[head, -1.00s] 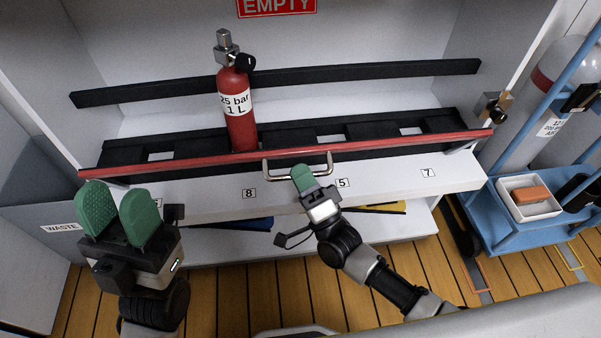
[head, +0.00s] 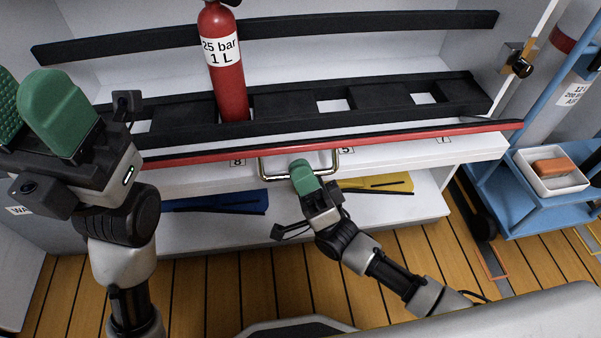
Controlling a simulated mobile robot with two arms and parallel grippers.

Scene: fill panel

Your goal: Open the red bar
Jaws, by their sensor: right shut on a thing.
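The red bar (head: 400,137) runs across the front of the white shelf, with a metal handle (head: 262,172) on its front. It stands away from the slotted black rack behind it, and its left end is hidden behind my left gripper. My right gripper (head: 302,172) has its green fingers shut on the handle. My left gripper (head: 28,115) is raised at the left of the picture, with its green fingers apart and nothing seen between them; one finger is partly cut off by the picture edge.
A red gas cylinder (head: 229,85) labelled 25 bar 1 L stands in the black rack (head: 290,118). Blue (head: 235,198) and yellow (head: 385,183) items lie on the lower shelf. A blue trolley (head: 545,203) with a white tray (head: 575,183) stands at the right. The wooden floor in front is clear.

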